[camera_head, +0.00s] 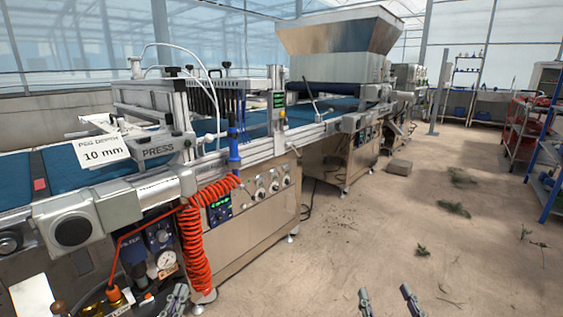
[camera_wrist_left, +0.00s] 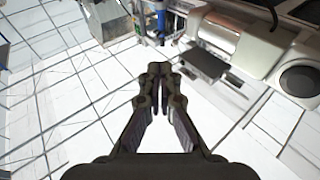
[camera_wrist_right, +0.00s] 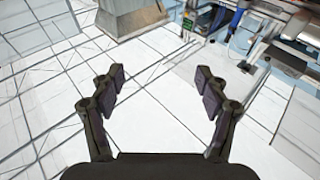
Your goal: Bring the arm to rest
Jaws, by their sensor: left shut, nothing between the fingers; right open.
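My left gripper (camera_head: 174,300) shows at the bottom edge of the head view, in front of the seeder's lower left part. In the left wrist view its fingers (camera_wrist_left: 158,72) meet at the tips, shut and empty. My right gripper (camera_head: 385,300) is at the bottom edge of the head view, over bare floor. In the right wrist view its fingers (camera_wrist_right: 160,88) are spread wide with nothing between them. Both arms are mostly hidden below the head view.
The tray seeder line (camera_head: 255,222) runs from the left front to the back, with a blue belt (camera_head: 90,170), a hopper (camera_head: 340,35) and a coiled red hose (camera_head: 193,250). A grey block (camera_head: 398,167) lies on the floor. Shelves (camera_head: 545,140) stand at right. The middle floor is mostly free.

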